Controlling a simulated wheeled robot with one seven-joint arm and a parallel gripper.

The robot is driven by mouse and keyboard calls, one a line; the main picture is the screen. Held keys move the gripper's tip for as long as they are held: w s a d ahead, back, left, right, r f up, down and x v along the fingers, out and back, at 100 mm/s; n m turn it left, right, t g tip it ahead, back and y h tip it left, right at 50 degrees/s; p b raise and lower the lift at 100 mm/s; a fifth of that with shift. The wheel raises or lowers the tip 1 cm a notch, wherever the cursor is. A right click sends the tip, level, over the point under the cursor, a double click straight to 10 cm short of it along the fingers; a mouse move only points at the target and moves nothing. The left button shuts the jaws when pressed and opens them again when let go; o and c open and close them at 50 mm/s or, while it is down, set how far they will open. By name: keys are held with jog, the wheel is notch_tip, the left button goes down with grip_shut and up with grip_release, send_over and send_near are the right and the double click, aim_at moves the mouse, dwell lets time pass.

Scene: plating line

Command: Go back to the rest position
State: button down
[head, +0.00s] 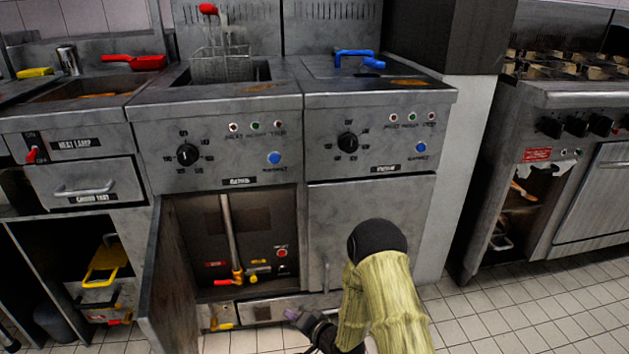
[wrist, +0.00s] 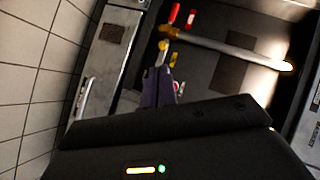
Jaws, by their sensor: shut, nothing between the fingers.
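My gripper (head: 292,315) is low in front of the open left fryer cabinet, near the front edge of its floor. Its purple fingers are shut and empty. In the wrist view the closed fingers (wrist: 162,80) point into the cabinet, close to the yellow and red valve handles in the picture; I cannot tell whether they touch anything. My arm (head: 385,300), in a yellow sleeve, reaches in from the bottom right of the head view. The dark wrist housing hides the lower part of the wrist view.
The left fryer's cabinet door (head: 168,285) stands open at left. Inside are a vertical pipe (head: 229,230), a yellow-handled valve (head: 240,277) and a red button (head: 281,253). The right fryer's door (head: 360,215) is shut. A stove (head: 590,160) stands at right. Tiled floor (head: 490,315) is clear there.

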jog(key=s+d+r+n+g+h+p, duration=0.15)
jog(key=d+r+h+p, duration=0.25)
jog(key=d+r, duration=0.45)
jog(key=s+d+r+n+g+h+p, duration=0.15)
jog(key=d+r+h+p, duration=0.35)
jog(key=r, duration=0.6)
jog(key=s+d+r+n+g+h+p, duration=0.15)
jog(key=s+d+r, duration=0.25)
jog(key=s+r, duration=0.45)
jog(key=s+d+r+g+y+p, duration=0.1)
jog(key=s+d+r+g+p, duration=0.25)
jog(key=s+r, duration=0.5)
notch_tip(320, 180, up, 36)
jog(key=s+p, duration=0.1)
jog(key=p, duration=3.6)
jog(key=shift+d+f+t, duration=0.15)
jog(key=shift+d+t, duration=0.1)
jog(key=shift+t, duration=0.15)
jog(key=shift+s+h, duration=0.1)
jog(key=shift+h, duration=0.15)
